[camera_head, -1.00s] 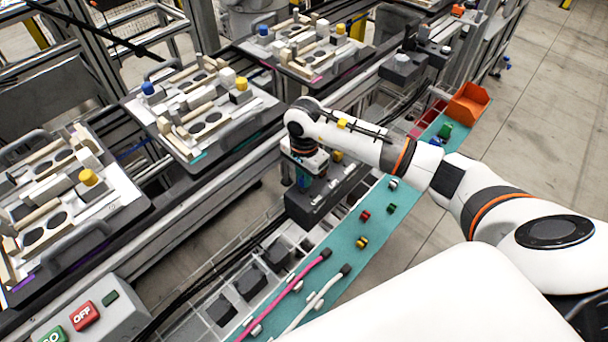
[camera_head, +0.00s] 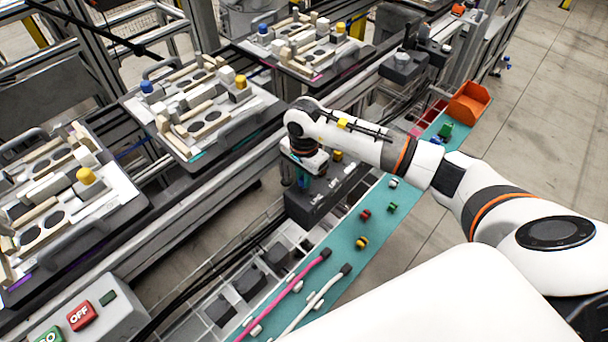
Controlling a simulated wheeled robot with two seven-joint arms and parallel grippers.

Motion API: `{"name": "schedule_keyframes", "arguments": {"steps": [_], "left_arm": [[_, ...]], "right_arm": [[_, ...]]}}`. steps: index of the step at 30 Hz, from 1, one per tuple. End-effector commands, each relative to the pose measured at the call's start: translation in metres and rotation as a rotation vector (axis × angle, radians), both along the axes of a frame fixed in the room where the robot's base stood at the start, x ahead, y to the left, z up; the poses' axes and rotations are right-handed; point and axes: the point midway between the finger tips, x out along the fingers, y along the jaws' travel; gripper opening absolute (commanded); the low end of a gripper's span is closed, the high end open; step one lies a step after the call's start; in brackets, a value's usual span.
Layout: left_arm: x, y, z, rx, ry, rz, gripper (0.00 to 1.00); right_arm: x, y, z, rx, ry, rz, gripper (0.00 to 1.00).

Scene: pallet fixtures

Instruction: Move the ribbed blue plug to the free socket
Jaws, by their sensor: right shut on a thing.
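My right gripper (camera_head: 303,180) points down over the left end of a dark grey socket block (camera_head: 318,207). It is shut on the ribbed blue plug, which is mostly hidden between the fingers and by the wrist; only a small bluish patch shows there. A yellow plug (camera_head: 337,155) stands at the far end of the same block. The block's sockets are small in this view and partly covered by my arm, so I cannot tell which is free. My left gripper is not in view.
Pallets with pale fixtures (camera_head: 210,115) line the left. A teal strip (camera_head: 345,243) beside the block bears small red, green and yellow parts and pink (camera_head: 290,290) and white cables. An orange bin (camera_head: 468,102) stands at its far end. An OFF button box (camera_head: 95,312) is front left.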

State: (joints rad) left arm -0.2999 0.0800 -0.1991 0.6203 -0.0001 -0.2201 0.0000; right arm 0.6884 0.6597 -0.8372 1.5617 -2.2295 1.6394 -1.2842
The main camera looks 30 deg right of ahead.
Motion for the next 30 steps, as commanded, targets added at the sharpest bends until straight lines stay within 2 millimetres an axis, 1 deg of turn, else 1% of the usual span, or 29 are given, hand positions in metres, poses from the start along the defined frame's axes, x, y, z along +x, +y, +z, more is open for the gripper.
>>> {"name": "schedule_keyframes", "arguments": {"steps": [30], "left_arm": [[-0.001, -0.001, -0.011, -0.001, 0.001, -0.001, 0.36]], "right_arm": [[0.000, 0.000, -0.013, 0.000, 0.000, -0.001, 0.00]]}}
